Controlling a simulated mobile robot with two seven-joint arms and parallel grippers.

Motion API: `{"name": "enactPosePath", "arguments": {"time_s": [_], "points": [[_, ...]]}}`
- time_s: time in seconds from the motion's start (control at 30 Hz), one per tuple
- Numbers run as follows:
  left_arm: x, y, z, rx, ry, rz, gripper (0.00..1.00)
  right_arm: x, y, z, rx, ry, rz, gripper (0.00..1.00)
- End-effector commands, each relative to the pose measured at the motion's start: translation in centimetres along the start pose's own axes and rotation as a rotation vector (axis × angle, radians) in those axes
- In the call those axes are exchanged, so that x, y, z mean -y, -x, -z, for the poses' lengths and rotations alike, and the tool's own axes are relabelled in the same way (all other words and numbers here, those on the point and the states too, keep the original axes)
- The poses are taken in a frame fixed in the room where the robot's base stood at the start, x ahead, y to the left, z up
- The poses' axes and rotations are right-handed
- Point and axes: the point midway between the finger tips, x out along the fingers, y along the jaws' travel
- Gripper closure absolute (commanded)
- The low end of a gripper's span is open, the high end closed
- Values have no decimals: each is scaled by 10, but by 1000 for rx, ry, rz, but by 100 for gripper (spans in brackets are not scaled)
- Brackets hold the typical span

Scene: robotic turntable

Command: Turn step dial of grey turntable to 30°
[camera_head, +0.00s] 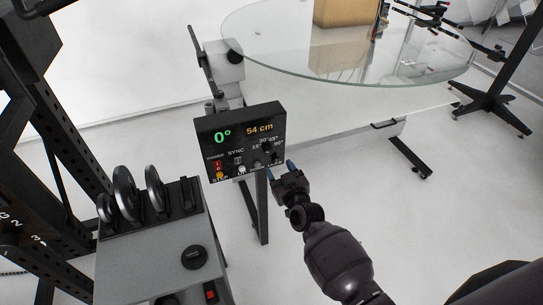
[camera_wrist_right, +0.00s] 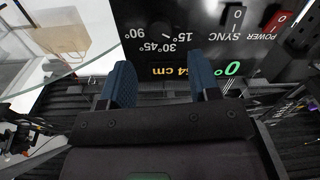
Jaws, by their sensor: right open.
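The turntable's black control panel (camera_head: 240,140) faces me near the middle of the head view. Its display reads 0° in green and 54 cm in orange. The step dial (camera_head: 266,156) is a dark knob at the panel's lower right, ringed by 15°, 30°, 45° and 90° marks; its pointer is too small to read. My right gripper (camera_head: 280,169) is open and empty, just in front of the panel's lower right corner. My left gripper is not in view.
A glass round top (camera_head: 300,62) carries a brown box (camera_head: 340,14) behind the panel. A red POWER switch (camera_wrist_right: 280,20) and a SYNC switch (camera_wrist_right: 236,17) sit on the panel. A grey cabinet with black discs (camera_head: 165,250) stands at the left.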

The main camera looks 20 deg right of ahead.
Motion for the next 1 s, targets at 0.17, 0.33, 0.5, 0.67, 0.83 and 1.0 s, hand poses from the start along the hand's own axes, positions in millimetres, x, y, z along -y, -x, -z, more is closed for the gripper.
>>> {"name": "enactPosePath", "arguments": {"time_s": [0.17, 0.33, 0.5, 0.67, 0.83, 1.0], "points": [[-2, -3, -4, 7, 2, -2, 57, 1, -28, -2, 1, -1, 1, 44], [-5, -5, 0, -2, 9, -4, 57, 1, -50, -2, 1, -1, 1, 44], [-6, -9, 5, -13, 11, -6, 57, 1, -63, -1, 1, -2, 1, 44], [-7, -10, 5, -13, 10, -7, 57, 0, -67, -1, 2, -2, 1, 44], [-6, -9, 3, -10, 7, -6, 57, 0, -68, 0, 1, -2, 1, 44], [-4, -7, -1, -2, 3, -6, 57, 0, -68, 0, 1, -1, 1, 58]]}}
